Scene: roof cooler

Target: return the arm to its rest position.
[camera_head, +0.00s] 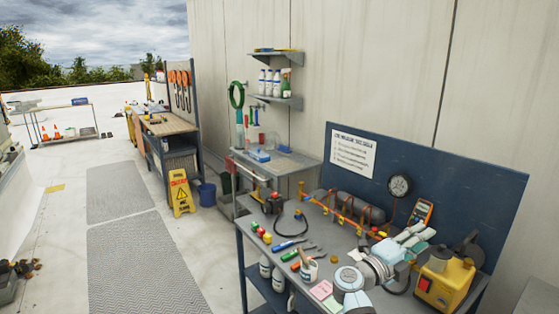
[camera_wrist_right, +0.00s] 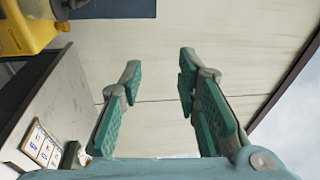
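My right arm reaches in at the lower right of the head view, over the workbench (camera_head: 322,240). Its right gripper (camera_head: 423,233) is in front of the blue backboard, to the left of the yellow machine. In the right wrist view the right gripper (camera_wrist_right: 157,80) shows two green-padded fingers spread apart. Only the pale wall shows between them, so it is open and empty. My left gripper is in neither view.
The yellow machine (camera_head: 445,283) is close to the right gripper. A multimeter (camera_head: 421,212), a round gauge (camera_head: 400,186) and a copper-coloured manifold (camera_head: 345,212) are near it. Hand tools lie at the bench's left. Grey walkway mats (camera_head: 145,265) lie on the open floor at left.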

